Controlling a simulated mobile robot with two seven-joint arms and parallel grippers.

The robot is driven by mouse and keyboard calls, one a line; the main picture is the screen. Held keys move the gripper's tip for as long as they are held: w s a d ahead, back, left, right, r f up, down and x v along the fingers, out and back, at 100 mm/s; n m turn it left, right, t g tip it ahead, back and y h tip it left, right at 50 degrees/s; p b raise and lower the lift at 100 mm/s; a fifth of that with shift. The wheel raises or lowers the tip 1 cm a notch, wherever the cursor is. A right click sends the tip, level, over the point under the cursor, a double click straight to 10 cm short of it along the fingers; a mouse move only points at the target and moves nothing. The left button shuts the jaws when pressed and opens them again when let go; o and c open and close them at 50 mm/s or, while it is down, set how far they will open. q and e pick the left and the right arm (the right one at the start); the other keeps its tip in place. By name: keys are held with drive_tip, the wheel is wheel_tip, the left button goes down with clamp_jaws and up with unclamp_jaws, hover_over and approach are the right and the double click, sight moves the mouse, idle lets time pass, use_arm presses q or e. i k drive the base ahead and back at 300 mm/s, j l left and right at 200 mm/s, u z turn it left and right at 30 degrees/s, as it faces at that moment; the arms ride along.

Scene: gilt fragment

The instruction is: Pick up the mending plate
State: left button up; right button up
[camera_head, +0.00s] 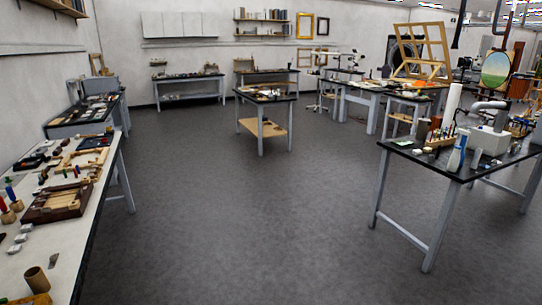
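No mending plate can be made out with certainty at this size. Several small grey metal-like pieces (20,238) lie on the white-topped bench (70,238) at the left, near its front. A small dark flat piece (54,260) lies beside them, too small to identify. A brown wooden frame (58,203) lies flat on the same bench behind these pieces. Neither of my grippers is in view.
A brown cardboard tube (37,279) stands at the bench's near end. A black-topped table (440,172) with bottles stands at the right. A small table (264,97) stands in the middle distance. The grey floor (245,215) between is clear.

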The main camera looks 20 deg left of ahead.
sight(53, 259)
drive_tip(key=i+j+u, duration=0.2)
drive_tip(key=i+u, duration=1.75)
drive_tip(key=i+l+u, duration=0.25)
drive_tip(key=u, duration=0.15)
drive_tip(key=i+l+u, duration=0.15)
drive_tip(key=u, duration=0.35)
drive_tip(key=i+l+u, duration=0.1)
drive_tip(key=u, duration=0.35)
drive_tip(key=l+u, duration=0.3)
drive_tip(key=u, duration=0.2)
